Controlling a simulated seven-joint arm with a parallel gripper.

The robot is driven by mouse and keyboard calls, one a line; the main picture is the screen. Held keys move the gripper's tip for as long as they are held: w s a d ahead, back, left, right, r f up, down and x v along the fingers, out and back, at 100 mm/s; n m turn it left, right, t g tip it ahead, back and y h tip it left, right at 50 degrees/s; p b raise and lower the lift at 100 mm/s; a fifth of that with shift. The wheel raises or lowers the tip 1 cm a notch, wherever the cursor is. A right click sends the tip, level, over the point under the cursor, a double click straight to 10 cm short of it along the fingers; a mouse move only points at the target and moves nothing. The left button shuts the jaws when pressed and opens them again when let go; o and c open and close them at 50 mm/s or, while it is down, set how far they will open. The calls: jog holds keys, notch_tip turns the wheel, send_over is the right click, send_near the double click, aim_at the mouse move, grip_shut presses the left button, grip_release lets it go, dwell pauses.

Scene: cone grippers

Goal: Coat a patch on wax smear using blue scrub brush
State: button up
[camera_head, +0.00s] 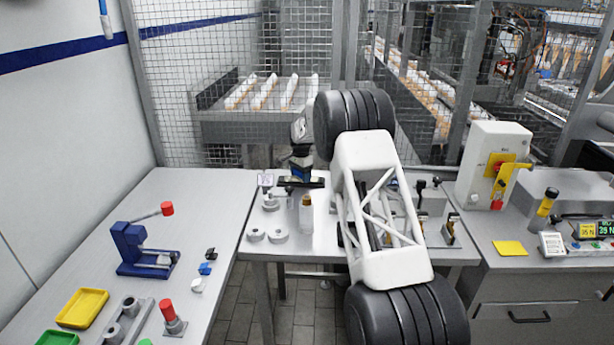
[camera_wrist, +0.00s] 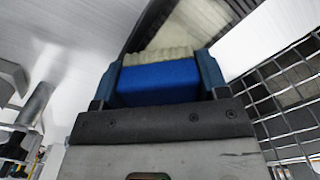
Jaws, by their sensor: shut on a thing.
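My gripper (camera_wrist: 158,78) is shut on the blue scrub brush (camera_wrist: 158,84), a blue block with cream bristles that point away from the wrist. One finger stands on each side of the block. In the head view my gripper (camera_head: 300,180) is over the back of the middle table, and the brush is too small and covered there to make out. I cannot pick out the wax smear in either view. A pale yellowish surface with dark edges shows beyond the bristles in the wrist view, but I cannot tell what it is.
The middle table (camera_head: 318,245) carries a bottle (camera_head: 306,215), grey round parts (camera_head: 278,235) and metal fixtures near my gripper. A wire mesh fence (camera_head: 210,85) stands behind. The left table holds a blue vise-like device (camera_head: 145,250) and a yellow tray (camera_head: 82,308).

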aim_at(284, 179)
jog(key=shift+a, duration=3.55)
notch_tip(284, 179, up, 8)
